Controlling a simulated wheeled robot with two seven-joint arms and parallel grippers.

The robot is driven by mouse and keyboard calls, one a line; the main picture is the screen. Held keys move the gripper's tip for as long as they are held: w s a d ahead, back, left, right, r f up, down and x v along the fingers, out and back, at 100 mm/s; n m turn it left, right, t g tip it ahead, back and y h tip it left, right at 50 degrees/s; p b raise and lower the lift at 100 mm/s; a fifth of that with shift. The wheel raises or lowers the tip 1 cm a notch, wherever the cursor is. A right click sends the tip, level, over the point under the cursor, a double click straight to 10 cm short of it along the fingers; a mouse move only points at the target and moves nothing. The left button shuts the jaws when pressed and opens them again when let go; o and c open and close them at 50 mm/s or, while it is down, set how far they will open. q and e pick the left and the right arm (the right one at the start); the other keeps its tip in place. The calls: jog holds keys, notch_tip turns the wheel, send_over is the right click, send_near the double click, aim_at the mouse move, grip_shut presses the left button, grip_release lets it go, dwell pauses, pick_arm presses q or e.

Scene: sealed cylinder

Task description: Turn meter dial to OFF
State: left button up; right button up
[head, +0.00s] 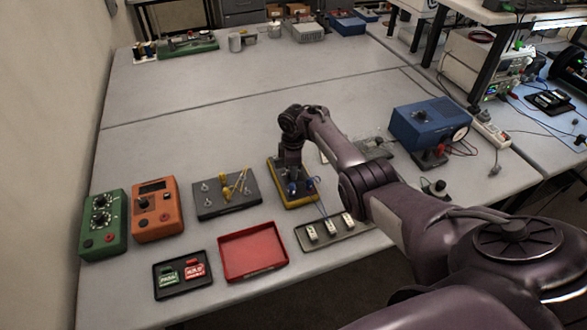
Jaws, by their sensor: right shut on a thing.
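A yellow-edged meter (307,200) lies flat on the grey table, near the middle of the head view. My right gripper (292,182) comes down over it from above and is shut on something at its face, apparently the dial. The gripper hides the dial, so its pointer and any OFF mark cannot be read. My left gripper is not in view.
A dark tray with posts (225,194), orange box (157,209) and green box (103,224) stand to the left. A blue box (430,124) stands right.

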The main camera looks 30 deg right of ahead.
jog(key=shift+w+r+n, duration=0.1)
jog(key=shift+n, duration=0.2)
jog(key=o, duration=1)
jog(key=shift+c, duration=0.2)
notch_tip(320, 180, up, 8)
jog(key=shift+f+p, duration=0.15)
jog(key=shift+p, duration=0.25)
jog(key=shift+f, duration=0.1)
